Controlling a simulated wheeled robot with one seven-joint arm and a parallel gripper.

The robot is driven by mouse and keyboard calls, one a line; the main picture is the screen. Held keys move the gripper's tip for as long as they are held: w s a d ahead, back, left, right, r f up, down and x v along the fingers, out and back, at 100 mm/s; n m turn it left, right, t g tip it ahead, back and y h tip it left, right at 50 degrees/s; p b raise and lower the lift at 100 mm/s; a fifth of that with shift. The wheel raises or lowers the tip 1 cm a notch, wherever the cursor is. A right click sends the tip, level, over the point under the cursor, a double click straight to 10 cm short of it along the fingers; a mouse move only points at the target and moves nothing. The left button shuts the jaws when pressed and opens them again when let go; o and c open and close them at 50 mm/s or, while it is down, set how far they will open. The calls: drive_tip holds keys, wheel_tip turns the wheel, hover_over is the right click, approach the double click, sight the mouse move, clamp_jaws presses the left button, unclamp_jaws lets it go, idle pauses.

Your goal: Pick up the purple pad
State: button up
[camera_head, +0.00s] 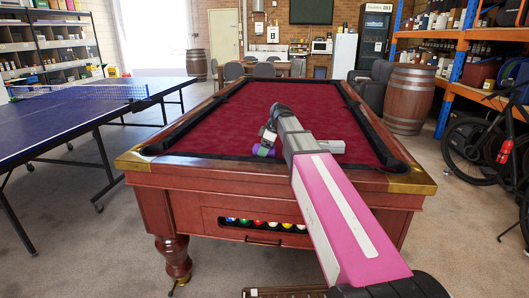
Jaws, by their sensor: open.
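A small purple item (264,152), likely the purple pad, shows on the red cloth of the pool table (225,113), near its front edge. It is partly hidden by my arm, so its full shape cannot be made out. My pink and grey arm reaches from the lower right over the table's front rail. My gripper (266,141) is at the arm's far end, pointing down close to the purple item. It is open, but its fingers are small and partly hidden. Whether they touch or straddle the item cannot be told.
A pale grey block-like shape (331,146) shows just right of my arm. Dark cushions and brass corners (410,182) edge the table. A blue table-tennis table (70,108) stands left. A barrel (409,100) and bicycle (492,150) stand right. Most of the red cloth is clear.

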drive_tip(key=shift+f, duration=0.2)
idle(0.3)
drive_tip(key=c, duration=1.1)
drive_tip(key=shift+r, duration=0.1)
drive_tip(key=shift+r, duration=0.45)
wheel_tip(320, 180, up, 4)
drive_tip(key=shift+f, duration=0.1)
drive_tip(key=s+a+r, duration=0.2)
drive_tip(key=a, duration=0.1)
drive_tip(key=s+a+r, duration=0.2)
drive_tip(key=s+a, duration=0.1)
drive_tip(key=s+a+r, duration=0.2)
drive_tip(key=a, duration=0.1)
drive_tip(key=shift+s+r, duration=0.15)
drive_tip(key=shift+r, duration=0.2)
